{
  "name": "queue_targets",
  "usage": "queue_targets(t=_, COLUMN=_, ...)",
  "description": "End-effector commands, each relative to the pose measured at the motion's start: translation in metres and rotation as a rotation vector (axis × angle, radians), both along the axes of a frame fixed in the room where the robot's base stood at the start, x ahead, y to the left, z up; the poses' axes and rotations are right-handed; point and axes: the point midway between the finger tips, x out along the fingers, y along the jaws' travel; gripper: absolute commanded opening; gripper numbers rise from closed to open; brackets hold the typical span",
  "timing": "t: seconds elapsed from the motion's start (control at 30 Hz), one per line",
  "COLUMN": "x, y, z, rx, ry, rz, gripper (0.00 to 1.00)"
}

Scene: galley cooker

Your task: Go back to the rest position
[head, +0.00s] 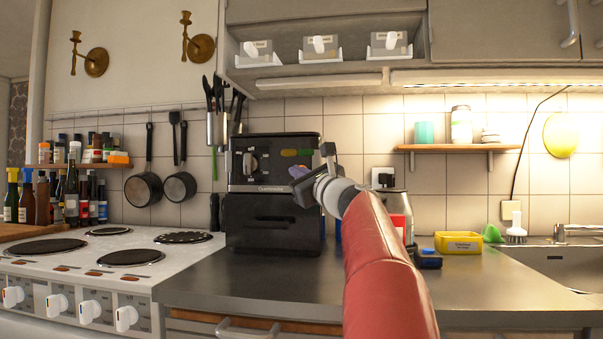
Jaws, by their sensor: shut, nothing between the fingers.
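My red-sleeved arm reaches up from the bottom of the head view. My gripper (300,187) is in front of the right part of a black cooker box (273,208) that stands on the counter. The gripper is shut and holds nothing. Its fingertips are small and dark against the box, so I cannot tell whether they touch it. The box has a dial at upper left and a drawer-like lower front, which looks closed. My arm hides part of the counter and what stands behind it.
A white stove (120,262) with several hotplates is at left. Right of my arm are a jar (398,210), a dark blue item (428,259) and a yellow tub (458,243). The sink (556,262) is at far right. A wooden shelf (460,148) hangs above. The front counter is clear.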

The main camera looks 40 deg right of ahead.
Motion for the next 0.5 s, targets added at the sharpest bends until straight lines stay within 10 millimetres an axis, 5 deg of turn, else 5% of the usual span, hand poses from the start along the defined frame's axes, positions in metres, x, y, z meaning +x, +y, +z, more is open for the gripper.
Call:
queue_targets(t=0.37, x=0.001, y=0.001, z=0.000, rx=-0.003, ry=0.002, rz=0.000, gripper=0.00)
queue_targets(t=0.5, x=0.012, y=0.029, z=-0.013, rx=-0.076, ry=0.063, rz=0.018, gripper=0.00)
